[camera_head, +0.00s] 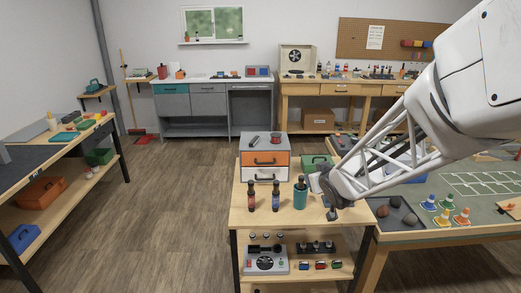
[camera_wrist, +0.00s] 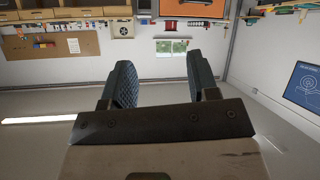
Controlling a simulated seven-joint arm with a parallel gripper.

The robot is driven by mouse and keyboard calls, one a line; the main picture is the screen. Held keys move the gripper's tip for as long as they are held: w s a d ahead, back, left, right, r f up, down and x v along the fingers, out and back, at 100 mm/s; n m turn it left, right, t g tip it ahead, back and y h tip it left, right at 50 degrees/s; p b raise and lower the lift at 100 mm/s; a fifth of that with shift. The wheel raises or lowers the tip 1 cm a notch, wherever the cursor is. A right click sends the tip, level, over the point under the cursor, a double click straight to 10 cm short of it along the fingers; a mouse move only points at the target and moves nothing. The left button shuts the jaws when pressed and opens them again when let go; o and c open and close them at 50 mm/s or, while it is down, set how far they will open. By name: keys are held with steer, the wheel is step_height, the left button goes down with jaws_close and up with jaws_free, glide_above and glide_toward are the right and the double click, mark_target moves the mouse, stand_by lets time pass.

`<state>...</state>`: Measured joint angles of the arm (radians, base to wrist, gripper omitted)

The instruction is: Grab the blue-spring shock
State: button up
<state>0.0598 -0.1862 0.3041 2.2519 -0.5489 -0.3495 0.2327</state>
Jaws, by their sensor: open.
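A dark upright piece with a blue band, which looks like the blue-spring shock (camera_head: 276,197), stands on the small wooden table (camera_head: 258,220) in the head view. A similar piece with a red band (camera_head: 251,196) stands to its left. A teal cup with dark tools in it (camera_head: 300,194) stands to its right. My gripper (camera_wrist: 162,82) is open in the wrist view, with nothing between its two fingers. In the head view my arm's end is to the right of the cup, apart from the shock, and the fingers are hard to make out. The wrist view shows no shock.
An orange-and-white drawer unit (camera_head: 265,161) stands behind the shocks. A green box (camera_head: 318,161) is behind the cup. A mat with small cones (camera_head: 445,219) lies on the table at right. The front left of the small table is clear.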

mark_target(276, 196)
steer(key=w+a+f+n+y, duration=0.5)
steer(key=w+a+f+y, duration=0.2)
steer(key=f+y, duration=0.3)
steer(key=shift+w+f+t+y, duration=0.4)
steer(key=shift+w, duration=0.3)
steer(key=shift+a, duration=0.1)
steer(key=shift+x, duration=1.3)
steer(key=shift+w+a, duration=0.1)
steer(key=x, duration=0.5)
steer(key=shift+c, duration=0.3)
